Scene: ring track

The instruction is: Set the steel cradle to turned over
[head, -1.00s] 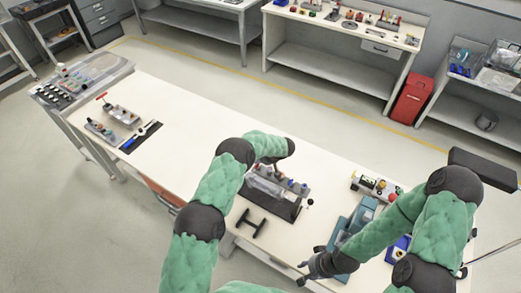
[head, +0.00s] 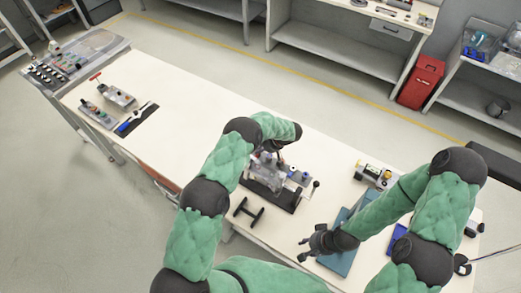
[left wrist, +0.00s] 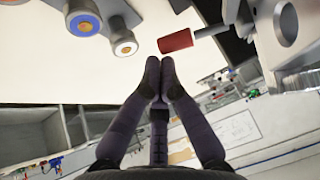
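The steel cradle (head: 268,168) appears as a grey metal part on a dark-based fixture (head: 270,194) in the middle of the bench. Its tilt is hard to make out. My left gripper (head: 270,156) is over its far side, partly hidden by my arm. In the left wrist view my left gripper (left wrist: 160,62) has its fingertips together with nothing seen between them. A red handle (left wrist: 176,41) on a grey rod lies just beyond the tips. Grey metal with blue and orange-ringed round ends (left wrist: 85,22) is at upper left. My right gripper (head: 304,248) looks open and empty over the bench's front.
A black H-shaped piece (head: 248,210) lies left of the fixture. A teal board (head: 340,258) lies under my right forearm. A small device with a yellow part (head: 373,174) stands behind it.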

